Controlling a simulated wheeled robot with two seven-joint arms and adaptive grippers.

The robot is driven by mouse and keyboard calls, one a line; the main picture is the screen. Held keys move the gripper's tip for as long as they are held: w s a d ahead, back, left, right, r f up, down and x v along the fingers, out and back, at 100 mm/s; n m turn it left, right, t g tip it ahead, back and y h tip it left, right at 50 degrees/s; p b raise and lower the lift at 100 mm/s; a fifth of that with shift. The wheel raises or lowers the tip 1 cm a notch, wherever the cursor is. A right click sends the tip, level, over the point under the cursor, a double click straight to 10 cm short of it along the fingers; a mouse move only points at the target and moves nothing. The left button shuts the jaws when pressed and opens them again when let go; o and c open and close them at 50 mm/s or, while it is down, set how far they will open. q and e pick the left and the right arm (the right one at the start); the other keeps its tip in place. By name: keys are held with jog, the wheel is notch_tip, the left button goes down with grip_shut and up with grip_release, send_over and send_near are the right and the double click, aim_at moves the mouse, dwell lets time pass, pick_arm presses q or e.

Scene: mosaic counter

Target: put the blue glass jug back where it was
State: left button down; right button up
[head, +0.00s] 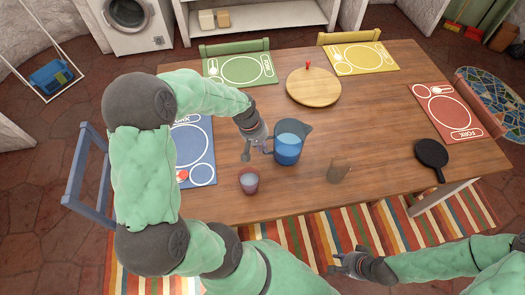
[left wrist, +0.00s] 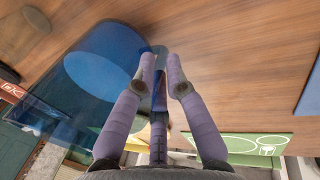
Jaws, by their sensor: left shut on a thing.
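The blue glass jug (head: 288,150) is upright near the middle of the wooden table, with paler blue showing inside. My left gripper (head: 258,147) is at its left side. In the left wrist view the see-through blue jug (left wrist: 90,62) is left of the fingers, and its handle lies between the fingertips of my left gripper (left wrist: 161,85). The gripper is shut on this handle. I cannot tell whether the jug's base touches the table. My right gripper (head: 348,262) is in front of the table's near edge, away from the jug; its finger gap is too small to read.
A small reddish cup (head: 249,182) stands left of the jug and a brown cup (head: 339,170) right of it. A round wooden board (head: 314,90) is behind, and a black pan (head: 432,155) is at the right. A blue placemat (head: 196,145) is at the left. Bare wood lies right of the jug.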

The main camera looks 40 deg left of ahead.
pick_arm(q)
jog(key=shift+w+a+f+b, duration=0.15)
jog(key=shift+f+b, duration=0.1)
jog(key=shift+f, duration=0.6)
jog(key=shift+w+f+b, duration=0.1)
jog(key=shift+f+b, duration=0.15)
jog(key=shift+f, duration=0.7)
jog(key=c, duration=1.3)
grip_release()
jog(key=shift+s+f, duration=0.1)
jog(key=p+v, duration=0.3)
jog(key=v, duration=0.9)
